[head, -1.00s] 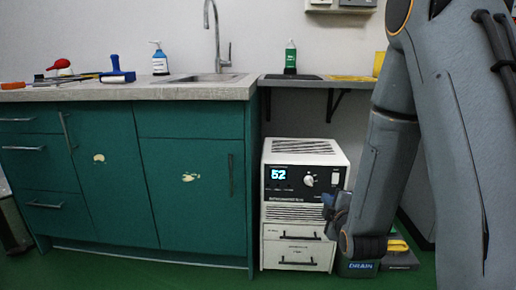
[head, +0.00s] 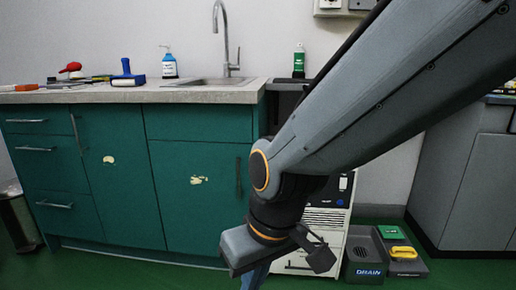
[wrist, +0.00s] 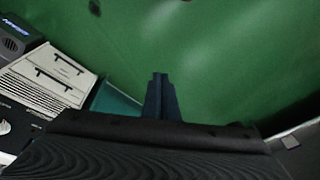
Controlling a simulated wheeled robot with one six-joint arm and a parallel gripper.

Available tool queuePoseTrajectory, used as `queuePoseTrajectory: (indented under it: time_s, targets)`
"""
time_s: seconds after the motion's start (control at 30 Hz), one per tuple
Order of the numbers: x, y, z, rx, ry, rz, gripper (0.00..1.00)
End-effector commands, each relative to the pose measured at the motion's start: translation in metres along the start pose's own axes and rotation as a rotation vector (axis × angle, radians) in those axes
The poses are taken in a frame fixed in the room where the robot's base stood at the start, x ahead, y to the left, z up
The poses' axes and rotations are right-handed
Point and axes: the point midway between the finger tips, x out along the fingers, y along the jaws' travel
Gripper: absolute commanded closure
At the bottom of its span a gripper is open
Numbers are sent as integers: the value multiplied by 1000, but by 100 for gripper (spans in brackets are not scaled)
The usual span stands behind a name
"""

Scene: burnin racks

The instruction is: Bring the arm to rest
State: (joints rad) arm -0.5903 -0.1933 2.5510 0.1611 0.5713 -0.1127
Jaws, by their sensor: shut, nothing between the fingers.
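My arm reaches across the right half of the head view, bent down at the wrist. My gripper (head: 254,281) points down at the bottom edge of the head view, in front of the teal cabinet and the white unit, and is partly cut off. In the wrist view my gripper (wrist: 161,82) shows as dark fingers shut together with nothing between them, over the green floor. It appears apart from every object.
The white unit (head: 337,252) stands partly hidden behind my arm. The teal cabinet (head: 198,205) carries a counter with a sink, soap bottle and tools.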

Motion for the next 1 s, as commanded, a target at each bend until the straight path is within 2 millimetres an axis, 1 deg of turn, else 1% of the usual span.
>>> queuePoseTrajectory:
  time_s: [0.03, 0.1, 0.2, 0.23, 0.47, 0.67, 0.77, 1.0]
  targets:
    - [-6, -9, 9, 11, -24, -13, 100]
    - [-13, -20, 24, 35, -66, -28, 100]
    - [-24, -35, 44, 65, -126, -44, 100]
    - [-28, -35, 46, 74, -135, -43, 100]
    - [-50, -22, 42, 116, -132, -24, 100]
    - [-74, -9, 40, 158, -134, -4, 100]
    - [-91, -1, 40, 188, -136, 9, 100]
    - [-141, 25, 43, 274, -142, 45, 100]
